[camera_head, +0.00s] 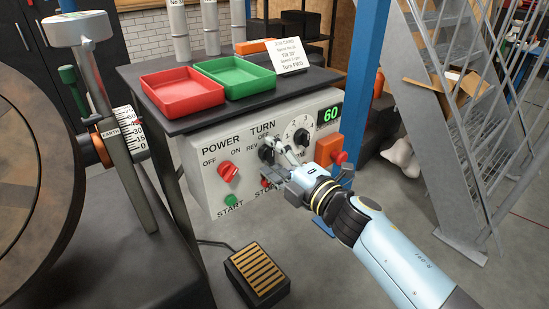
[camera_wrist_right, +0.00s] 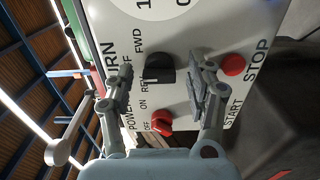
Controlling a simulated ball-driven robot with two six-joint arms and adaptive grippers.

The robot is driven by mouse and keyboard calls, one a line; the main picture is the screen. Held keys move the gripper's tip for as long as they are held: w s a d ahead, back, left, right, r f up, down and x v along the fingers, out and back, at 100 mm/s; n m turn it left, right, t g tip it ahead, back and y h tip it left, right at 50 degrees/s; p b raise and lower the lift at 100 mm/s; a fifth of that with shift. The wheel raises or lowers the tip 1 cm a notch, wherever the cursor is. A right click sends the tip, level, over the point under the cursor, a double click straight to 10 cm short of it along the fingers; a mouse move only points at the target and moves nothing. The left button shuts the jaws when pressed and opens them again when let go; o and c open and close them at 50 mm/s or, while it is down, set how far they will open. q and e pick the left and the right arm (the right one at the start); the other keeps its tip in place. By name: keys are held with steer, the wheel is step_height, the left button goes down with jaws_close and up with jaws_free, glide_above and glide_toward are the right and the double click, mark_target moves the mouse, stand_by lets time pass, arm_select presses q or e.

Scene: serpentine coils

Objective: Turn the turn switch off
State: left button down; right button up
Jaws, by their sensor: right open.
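The turn switch is a black knob (camera_wrist_right: 160,68) on the pale control box (camera_wrist_right: 195,25), under the TURN label with REV, OFF and FWD marks. In the head view the knob (camera_head: 265,155) is partly covered by my right gripper (camera_head: 278,160). My right gripper (camera_wrist_right: 166,72) is open, with one finger on each side of the knob in the wrist view. Gaps show between the fingers and the knob, so it is not gripped. My left gripper is not in view.
Near the gripper are the red power knob (camera_head: 228,171), the red stop button (camera_wrist_right: 232,64), the green start button (camera_head: 231,200) and the white dial (camera_head: 300,134). An orange box with a red button (camera_head: 340,157) is at right. Red (camera_head: 184,92) and green (camera_head: 236,76) trays stand above.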

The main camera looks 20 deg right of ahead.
steer(key=v, duration=1.2)
steer(key=s+d+f+m+g+h, duration=0.25)
steer(key=s+f+m, duration=0.2)
steer(key=f, duration=0.55)
steer(key=s+d+f+m+g+h, duration=0.1)
steer(key=s+d+f+m+g, duration=0.15)
steer(key=s+f, duration=0.45)
steer(key=s+d+f+m+g+h, duration=0.2)
steer(key=s+d+f+m, duration=0.15)
steer(key=f, duration=0.85)
steer(key=s+f+m+g, duration=0.3)
steer(key=s+f, duration=0.1)
steer(key=s, duration=0.5)
steer(key=s+d+f+m+g+h, duration=0.1)
steer(key=s+f+m+g, duration=0.2)
steer(key=s, duration=0.6)
steer(key=s+d+f+m+g, duration=0.1)
steer(key=s+f+m+g, duration=0.2)
steer(key=s, duration=0.7)
step_height(320, 180, down, 4)
steer(key=shift+r+m, duration=0.2)
steer(key=shift+m, duration=0.95)
steer(key=shift+h, duration=0.35)
